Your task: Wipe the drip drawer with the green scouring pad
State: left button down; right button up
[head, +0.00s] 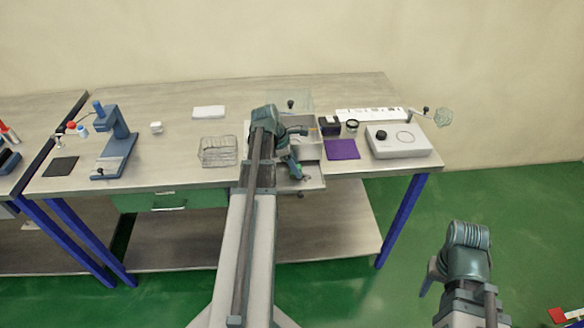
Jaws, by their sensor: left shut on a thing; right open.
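The drip drawer (315,184) is a pale grey tray pulled out over the table's front edge, below a grey unit partly hidden by my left arm. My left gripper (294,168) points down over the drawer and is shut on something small. A bit of green shows at its fingertips, which looks like the scouring pad; most of it is hidden. I cannot tell whether it touches the drawer floor. My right gripper (428,284) is open and empty, low over the green floor at the right, away from the table.
A purple mat (342,149), a dark box (329,126) and a white device (400,141) stand right of the drawer. A wire basket (218,152) is to its left. Further left are a blue press (115,138) and a black mat (61,167). A green drawer (165,200) hangs below the tabletop.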

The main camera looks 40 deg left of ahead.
aim_at(316, 176)
pick_arm(q)
jog(key=shift+w+d, duration=0.7)
jog(key=shift+d, duration=0.1)
jog(key=shift+f, duration=0.1)
jog(key=shift+w+d, duration=1.2)
jog(key=shift+w, duration=0.1)
jog(key=shift+s+d, duration=0.35)
jog(key=shift+s, duration=0.15)
jog(key=shift+a, duration=0.1)
jog(key=shift+s+a, duration=1.15)
